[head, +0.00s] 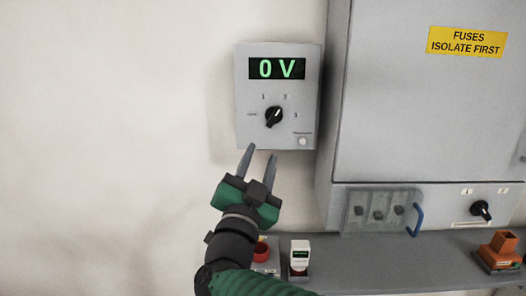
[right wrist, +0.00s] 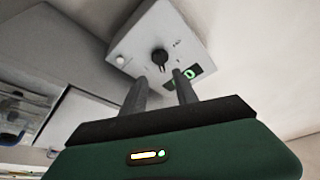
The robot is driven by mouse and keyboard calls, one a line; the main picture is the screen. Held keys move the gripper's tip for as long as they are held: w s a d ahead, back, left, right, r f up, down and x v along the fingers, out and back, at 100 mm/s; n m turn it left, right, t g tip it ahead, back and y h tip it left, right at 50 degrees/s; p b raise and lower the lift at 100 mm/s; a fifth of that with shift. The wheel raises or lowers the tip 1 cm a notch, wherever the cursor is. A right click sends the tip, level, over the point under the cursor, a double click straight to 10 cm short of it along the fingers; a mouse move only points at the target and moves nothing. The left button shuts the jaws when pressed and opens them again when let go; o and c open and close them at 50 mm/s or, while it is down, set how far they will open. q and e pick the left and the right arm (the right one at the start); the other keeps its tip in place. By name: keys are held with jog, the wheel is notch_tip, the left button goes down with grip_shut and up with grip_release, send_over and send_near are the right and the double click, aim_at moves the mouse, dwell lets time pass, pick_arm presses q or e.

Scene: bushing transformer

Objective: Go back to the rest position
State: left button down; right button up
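My right gripper (head: 258,165) points up in the head view, just below a grey voltage panel (head: 243,95) on the wall. Its two fingers are apart with nothing between them. In the right wrist view the open fingers (right wrist: 160,92) point at the same panel (right wrist: 135,42), and a gap to it seems to remain. The panel's display (head: 277,68) reads "0 V". Its black rotary knob (head: 274,117) sits among numbered marks, and a small pale button (head: 303,141) is at its lower right. My left gripper is not in view.
A large grey fuse cabinet (head: 420,110) with a yellow label (head: 467,41) stands at right. Below it are a clear cover with a blue handle (head: 416,219) and a black switch (head: 481,210). A grey shelf (head: 390,265) holds a small white meter (head: 300,252), a red part (head: 261,251) and an orange device (head: 501,250). Bare wall lies at left.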

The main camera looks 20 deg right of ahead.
notch_tip(320, 180, down, 18)
jog(key=a+f+n+g+y+p, duration=0.1)
jog(key=a+n+g+y+p, duration=0.1)
jog(key=n+g+y+p, duration=0.65)
jog(key=s+d+f+n+g+y+p, duration=0.1)
jog(key=s+d+f+g, duration=0.3)
jog(key=s+f, duration=0.4)
jog(key=s+d+f+n+g, duration=0.2)
jog(key=s+d+f+g, duration=0.2)
jog(key=s+f, duration=0.4)
jog(key=s, duration=0.6)
jog(key=shift+d+f+y+p, duration=0.25)
jog(key=shift+y+p, duration=0.1)
jog(key=shift+w+n, duration=0.1)
jog(key=shift+n, duration=0.15)
